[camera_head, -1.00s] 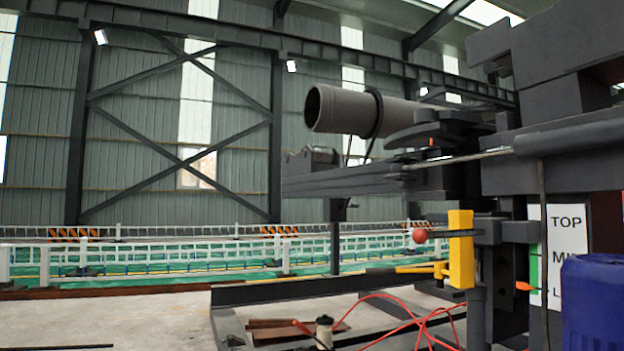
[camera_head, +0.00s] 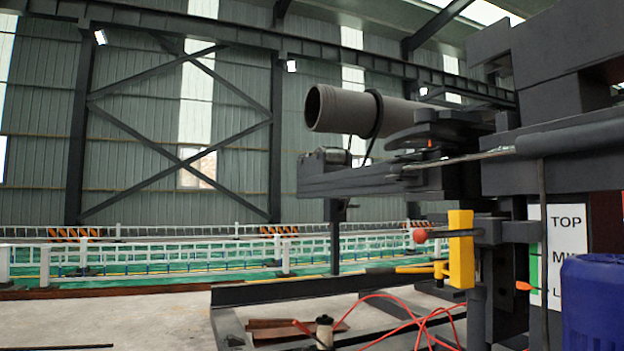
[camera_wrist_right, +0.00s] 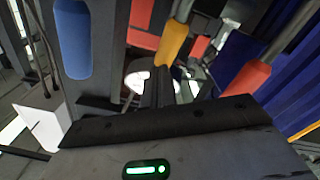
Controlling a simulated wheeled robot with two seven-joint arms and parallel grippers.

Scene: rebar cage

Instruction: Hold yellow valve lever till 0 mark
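In the right wrist view, the yellow valve lever (camera_wrist_right: 174,42) stands tilted, between a blue lever (camera_wrist_right: 73,40) on the left and a red lever (camera_wrist_right: 247,78) on the right. My right gripper (camera_wrist_right: 158,72) has its two dark fingers close together, and their tips meet the lower end of the yellow lever. It appears shut on that end; the exact contact is partly hidden. The 0 mark cannot be made out in either view. My left gripper is not in view.
In the head view, a dark machine carries a grey pipe (camera_head: 345,110) and a dark sliding beam (camera_head: 350,181). A yellow block (camera_head: 461,248) and red ball knob (camera_head: 420,235) sit below. A TOP sign (camera_head: 565,225), orange pointer (camera_head: 523,286) and blue container (camera_head: 592,305) are at right.

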